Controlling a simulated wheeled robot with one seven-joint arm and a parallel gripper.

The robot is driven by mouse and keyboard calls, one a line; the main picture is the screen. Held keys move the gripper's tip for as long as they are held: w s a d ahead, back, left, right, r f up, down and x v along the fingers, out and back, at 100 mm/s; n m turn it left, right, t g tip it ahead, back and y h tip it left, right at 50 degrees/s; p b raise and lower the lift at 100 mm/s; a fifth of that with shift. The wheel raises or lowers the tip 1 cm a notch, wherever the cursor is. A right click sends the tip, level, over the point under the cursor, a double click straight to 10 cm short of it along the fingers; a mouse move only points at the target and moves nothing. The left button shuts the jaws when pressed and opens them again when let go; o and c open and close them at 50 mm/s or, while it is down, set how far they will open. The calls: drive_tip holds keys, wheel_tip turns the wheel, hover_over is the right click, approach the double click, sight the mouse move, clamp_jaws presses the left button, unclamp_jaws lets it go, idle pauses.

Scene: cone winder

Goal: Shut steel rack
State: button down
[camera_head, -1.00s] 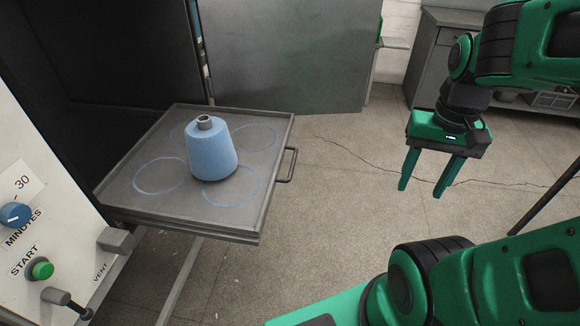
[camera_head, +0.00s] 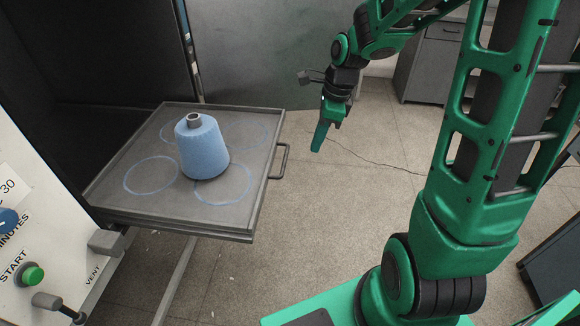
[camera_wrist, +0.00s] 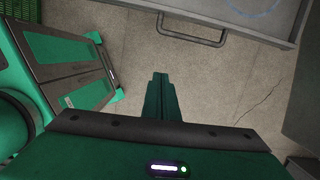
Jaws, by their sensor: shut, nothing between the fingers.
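The steel rack (camera_head: 235,219) is a flat grey tray drawn out of the dark chamber on the left. A blue yarn cone (camera_head: 202,150) stands upright on it among several blue drawn rings. The rack's bar handle (camera_head: 284,162) is on its right edge. My gripper (camera_head: 317,150) is shut and empty, pointing down to the right of the handle and apart from it. In the wrist view, my gripper (camera_wrist: 160,76) shows its fingers together, with the handle (camera_wrist: 192,42) and rack edge (camera_wrist: 262,36) beyond the tips.
The machine's white panel (camera_head: 50,240) at the left carries a blue dial (camera_head: 8,220), a green start button (camera_head: 33,275) and a vent lever (camera_head: 57,303). A grey metal door (camera_head: 250,60) stands behind the rack. Bare floor (camera_head: 330,215) lies right of the rack.

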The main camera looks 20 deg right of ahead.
drive_tip(key=w+a+f, duration=0.3)
drive_tip(key=a+f, duration=0.3)
drive_tip(key=f, duration=0.5)
drive_tip(key=shift+w+m, duration=0.3)
drive_tip(key=shift+w, duration=0.1)
drive_tip(key=shift+a+r, duration=0.1)
